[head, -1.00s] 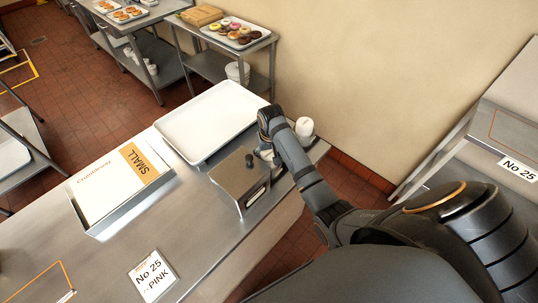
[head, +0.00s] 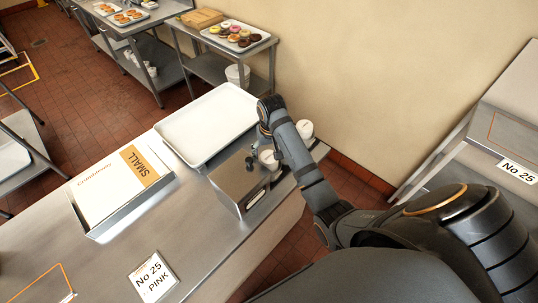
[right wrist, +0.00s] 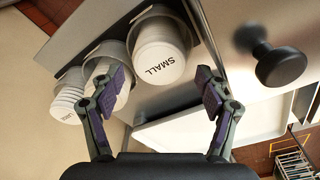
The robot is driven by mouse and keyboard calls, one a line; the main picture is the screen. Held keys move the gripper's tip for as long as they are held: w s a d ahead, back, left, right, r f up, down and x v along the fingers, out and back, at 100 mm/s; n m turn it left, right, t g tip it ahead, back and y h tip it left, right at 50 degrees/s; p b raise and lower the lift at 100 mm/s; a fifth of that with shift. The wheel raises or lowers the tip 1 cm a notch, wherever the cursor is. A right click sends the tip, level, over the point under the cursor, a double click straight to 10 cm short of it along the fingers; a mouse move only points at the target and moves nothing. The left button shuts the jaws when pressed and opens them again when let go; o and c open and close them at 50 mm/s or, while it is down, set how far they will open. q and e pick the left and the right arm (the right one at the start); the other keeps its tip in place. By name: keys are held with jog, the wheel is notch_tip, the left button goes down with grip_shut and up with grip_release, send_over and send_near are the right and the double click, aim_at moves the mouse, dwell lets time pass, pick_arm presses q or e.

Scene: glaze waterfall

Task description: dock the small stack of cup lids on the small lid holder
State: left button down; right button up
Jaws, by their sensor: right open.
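My right gripper (right wrist: 157,90) is open and empty in the right wrist view, its two fingers spread below a row of round holders. A white cylinder marked SMALL (right wrist: 160,62) sits in the holder nearest the metal box, between and beyond the fingertips. A second white piece (right wrist: 100,72) sits in the middle holder, partly hidden by the left finger. A ridged white stack (right wrist: 68,104), with small lettering on its end, is in the far left holder. In the head view, my right gripper (head: 267,150) is over the white pieces (head: 268,159) beside the box.
The metal box (head: 238,182) has a black knob (right wrist: 280,66). A white tray (head: 205,125) lies behind it, and a carton marked SMALL (head: 115,185) lies left. A No 25 PINK card (head: 153,276) is at the front. The counter between card and box is clear.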

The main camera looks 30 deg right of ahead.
jog(key=shift+s+a+r, duration=0.1)
jog(key=shift+s+r, duration=0.1)
jog(key=shift+r, duration=1.3)
jog(key=shift+s+r, duration=0.15)
jog(key=shift+r, duration=1.35)
jog(key=shift+f, duration=0.1)
